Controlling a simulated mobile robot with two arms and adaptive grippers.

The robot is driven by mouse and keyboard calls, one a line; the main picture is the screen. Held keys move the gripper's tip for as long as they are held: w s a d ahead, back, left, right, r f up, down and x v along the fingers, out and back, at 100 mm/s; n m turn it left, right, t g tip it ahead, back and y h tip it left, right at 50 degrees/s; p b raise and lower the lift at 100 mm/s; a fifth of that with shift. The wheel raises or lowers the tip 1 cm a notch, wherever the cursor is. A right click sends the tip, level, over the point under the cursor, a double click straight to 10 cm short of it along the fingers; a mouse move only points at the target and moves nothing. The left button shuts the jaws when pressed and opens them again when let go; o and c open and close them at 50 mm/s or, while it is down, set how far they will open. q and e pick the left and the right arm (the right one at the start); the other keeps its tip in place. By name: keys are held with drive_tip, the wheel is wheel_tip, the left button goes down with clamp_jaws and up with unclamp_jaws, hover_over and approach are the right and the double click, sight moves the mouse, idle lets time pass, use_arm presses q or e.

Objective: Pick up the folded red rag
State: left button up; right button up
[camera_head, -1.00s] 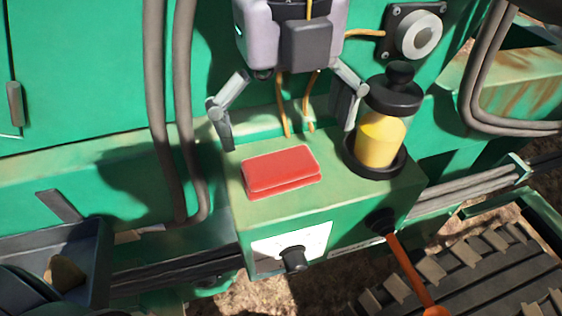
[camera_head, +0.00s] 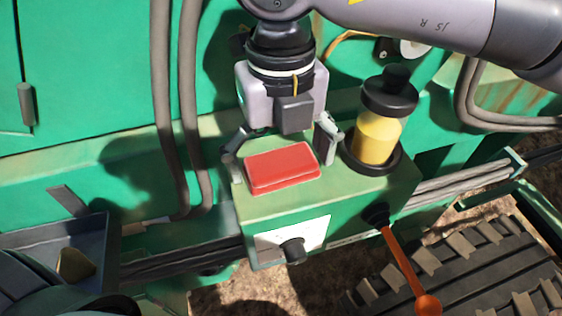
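The folded red rag (camera_head: 282,167) lies flat on top of the green box (camera_head: 355,192). My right gripper (camera_head: 281,160) is open, with one finger near the rag's left end and the other near its right end. The fingers reach down close to the box top behind the rag; I cannot tell whether they touch the rag. The gripper holds nothing. No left gripper shows clearly; a dark rounded part at the lower left corner may be mine.
A jar of yellow contents with a black lid (camera_head: 378,133) stands in a black holder just right of my gripper. An orange-handled lever (camera_head: 405,262) sticks out at the box's front right. Grey hoses (camera_head: 178,110) run down at the left. A dark tray (camera_head: 85,240) is at lower left.

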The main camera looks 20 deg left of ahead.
drive_tip(key=c, duration=0.9)
